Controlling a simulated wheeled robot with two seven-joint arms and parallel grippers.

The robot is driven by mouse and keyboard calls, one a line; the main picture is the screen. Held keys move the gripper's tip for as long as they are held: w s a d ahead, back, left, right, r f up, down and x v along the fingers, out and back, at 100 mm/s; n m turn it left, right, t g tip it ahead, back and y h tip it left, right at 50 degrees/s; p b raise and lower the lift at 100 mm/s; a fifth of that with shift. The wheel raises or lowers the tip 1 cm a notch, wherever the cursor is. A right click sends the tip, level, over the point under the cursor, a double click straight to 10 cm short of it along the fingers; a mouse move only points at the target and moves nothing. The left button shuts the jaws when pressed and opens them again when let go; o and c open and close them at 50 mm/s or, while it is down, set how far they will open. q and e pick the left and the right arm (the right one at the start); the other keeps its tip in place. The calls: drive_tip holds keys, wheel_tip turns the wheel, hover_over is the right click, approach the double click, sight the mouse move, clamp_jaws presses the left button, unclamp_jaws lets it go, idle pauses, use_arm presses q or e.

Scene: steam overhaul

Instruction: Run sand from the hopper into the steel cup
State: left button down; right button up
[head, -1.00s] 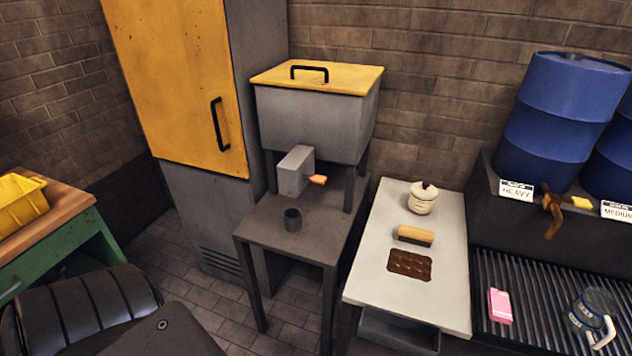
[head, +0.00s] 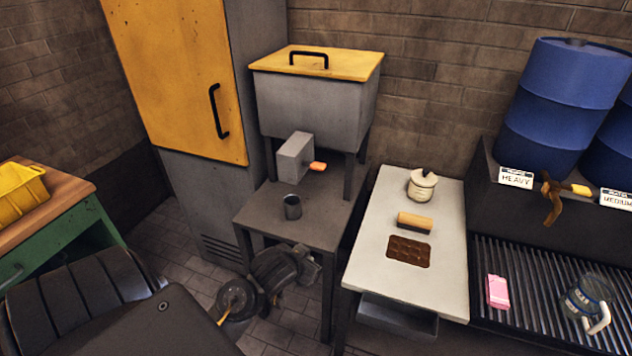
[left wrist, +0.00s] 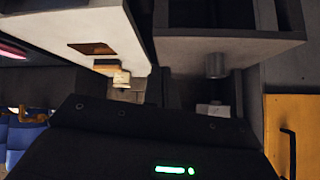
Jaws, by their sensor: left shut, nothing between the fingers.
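The grey hopper (head: 310,105) with its yellow lid stands on legs over a dark stand. Its spout box (head: 295,157) has an orange lever (head: 318,166) on the right side. The steel cup (head: 292,207) stands upright on the stand, in front of and below the spout box; it also shows in the left wrist view (left wrist: 215,66). No sand is visible. My left gripper (head: 303,264) is low in front of the stand, below the cup's level, apart from cup and lever. It is shut and empty, and its fingertips are hard to make out. My right gripper is out of view.
The stand's top (head: 265,215) and front legs are close to my left arm. A pale table (head: 365,265) with a jar, brush and brown patch stands to the right. A tall yellow-doored cabinet (head: 175,80) is at left. Blue drums (head: 560,100) stand over a grate at right.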

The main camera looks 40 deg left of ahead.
use_arm(q)
drive_tip(key=w+a+r+n+t+y, duration=0.1)
drive_tip(key=w+a+r+t, duration=0.1)
drive_tip(key=w+a+r, duration=0.4)
drive_tip(key=w+a+r+n+t+y, duration=0.1)
drive_tip(key=w+a+r+n+t, duration=0.1)
drive_tip(key=w+a+r, duration=0.5)
wheel_tip(320, 180, up, 5)
drive_tip(key=shift+w+f+t+y, duration=0.1)
drive_tip(key=shift+w+t+y, duration=0.3)
drive_tip(key=shift+t, duration=0.3)
drive_tip(key=p, duration=0.2)
hover_over(314, 165)
drive_tip(key=s+d, duration=0.2)
wheel_tip(314, 165, down, 2)
drive_tip(key=shift+w+a+f+p, duration=0.1)
drive_tip(key=shift+w+f+p, duration=0.15)
drive_tip(key=shift+f, duration=0.95)
drive_tip(key=shift+w+a+f+p, duration=0.1)
drive_tip(key=shift+w+f+p, duration=0.1)
drive_tip(key=shift+f, duration=0.95)
